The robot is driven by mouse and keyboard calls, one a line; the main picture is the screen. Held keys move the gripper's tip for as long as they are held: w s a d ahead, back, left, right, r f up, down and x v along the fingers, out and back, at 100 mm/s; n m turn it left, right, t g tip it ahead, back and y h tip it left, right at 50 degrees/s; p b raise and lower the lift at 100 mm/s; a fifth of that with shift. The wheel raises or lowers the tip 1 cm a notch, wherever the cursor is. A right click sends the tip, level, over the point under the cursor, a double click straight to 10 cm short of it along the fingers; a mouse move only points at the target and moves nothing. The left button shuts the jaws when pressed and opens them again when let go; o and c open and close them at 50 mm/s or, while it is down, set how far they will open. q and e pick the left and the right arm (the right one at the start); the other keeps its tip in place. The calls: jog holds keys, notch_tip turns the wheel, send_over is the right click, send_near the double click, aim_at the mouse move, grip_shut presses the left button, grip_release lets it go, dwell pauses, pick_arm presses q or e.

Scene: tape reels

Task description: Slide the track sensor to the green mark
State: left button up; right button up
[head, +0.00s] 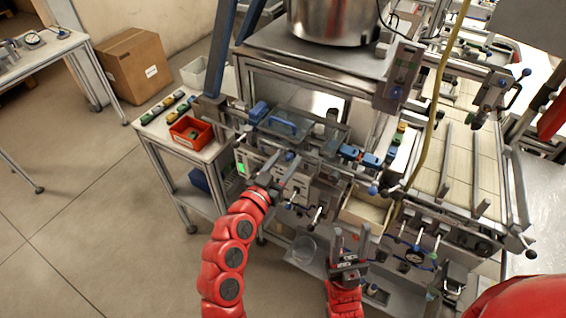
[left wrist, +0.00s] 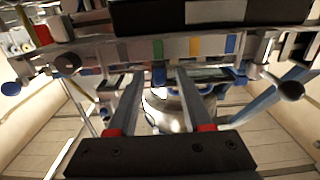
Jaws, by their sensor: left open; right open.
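My left gripper (head: 288,170) is open at the front of the machine, beside a small blue knob. In the left wrist view its two fingers (left wrist: 159,78) point at a metal rail (left wrist: 90,54) with coloured patches, and nothing is clearly held between them. A green patch (left wrist: 158,49) lies ahead of the fingers on this rail; another greenish-blue patch (left wrist: 231,45) is further right. Blue parts sit just below the rail. I cannot tell which part is the track sensor. My right gripper (head: 351,238) is open and empty, fingers upward, lower and to the right.
A metal pot (head: 332,22) stands on the machine top. A red bin (head: 190,133) sits on a side bench at left. A yellow hose (head: 432,120) hangs at right. Knobs and levers crowd the machine front. A cardboard box (head: 133,66) stands on the open floor.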

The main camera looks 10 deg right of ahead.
pick_arm(q)
jog(key=shift+s+a+f+b, duration=0.15)
jog(key=shift+s+a+b, duration=0.2)
jog(key=p+v, duration=0.4)
jog(key=v, duration=1.2)
jog(key=shift+s, duration=0.25)
jog(key=shift+a, duration=0.1)
